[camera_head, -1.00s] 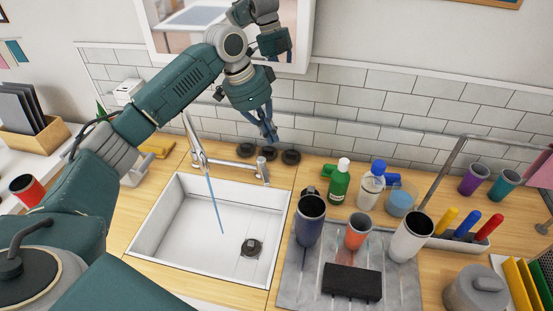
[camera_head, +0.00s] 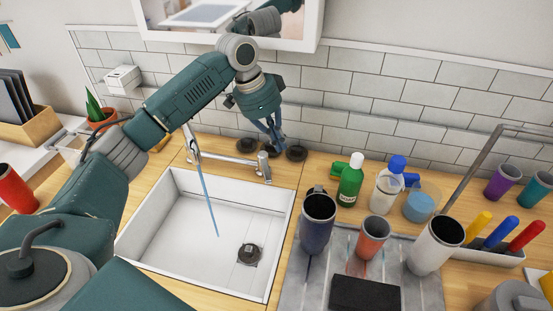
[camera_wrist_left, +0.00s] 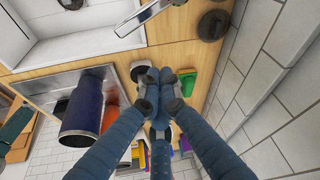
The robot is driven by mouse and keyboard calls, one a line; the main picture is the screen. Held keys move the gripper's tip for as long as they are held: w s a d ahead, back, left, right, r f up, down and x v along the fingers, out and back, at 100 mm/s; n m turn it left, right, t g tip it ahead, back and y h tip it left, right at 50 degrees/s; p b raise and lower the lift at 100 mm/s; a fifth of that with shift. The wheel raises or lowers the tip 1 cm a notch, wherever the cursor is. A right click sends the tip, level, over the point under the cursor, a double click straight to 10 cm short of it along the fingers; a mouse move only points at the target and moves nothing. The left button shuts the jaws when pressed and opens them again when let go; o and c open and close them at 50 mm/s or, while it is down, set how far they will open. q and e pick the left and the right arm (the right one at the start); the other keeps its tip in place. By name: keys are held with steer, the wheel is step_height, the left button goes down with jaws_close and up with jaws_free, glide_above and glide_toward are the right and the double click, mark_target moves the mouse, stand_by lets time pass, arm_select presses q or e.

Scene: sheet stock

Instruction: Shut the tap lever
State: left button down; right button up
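The chrome tap (camera_head: 228,157) stands at the sink's back edge, with a thin blue stream of water (camera_head: 208,205) falling from its spout into the white sink (camera_head: 150,215). An upright chrome piece, apparently the lever (camera_head: 264,166), is at the tap's right end. Part of the chrome tap (camera_wrist_left: 140,17) shows at the top of the left wrist view. My left gripper (camera_head: 276,142) points down behind and above the lever, apart from it. In the left wrist view its blue fingers (camera_wrist_left: 162,78) converge with tips together, holding nothing visible. My right gripper is out of view.
Dark round knobs (camera_head: 296,153) sit behind the tap, near my fingertips, before the tiled wall (camera_head: 350,88). A green bottle (camera_head: 349,182), a clear bottle (camera_head: 386,188) and several cups, including a dark blue one (camera_head: 317,222), stand right of the sink.

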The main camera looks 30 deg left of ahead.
mark_target(265, 167)
arm_select(q)
steer(key=f+p, duration=0.1)
steer(key=f, duration=0.1)
steer(key=f+p, duration=0.2)
steer(key=f, duration=0.1)
steer(key=f+p, duration=0.1)
steer(key=f, duration=0.2)
steer(key=shift+s+a+f+p, duration=0.25)
steer(key=shift+s+p, duration=0.05)
steer(key=shift+p, duration=0.05)
steer(key=shift+s+a, duration=0.15)
steer(key=shift+s, duration=0.1)
steer(key=shift+w, duration=0.1)
steer(key=shift+w+f, duration=0.1)
steer(key=shift+w, duration=0.1)
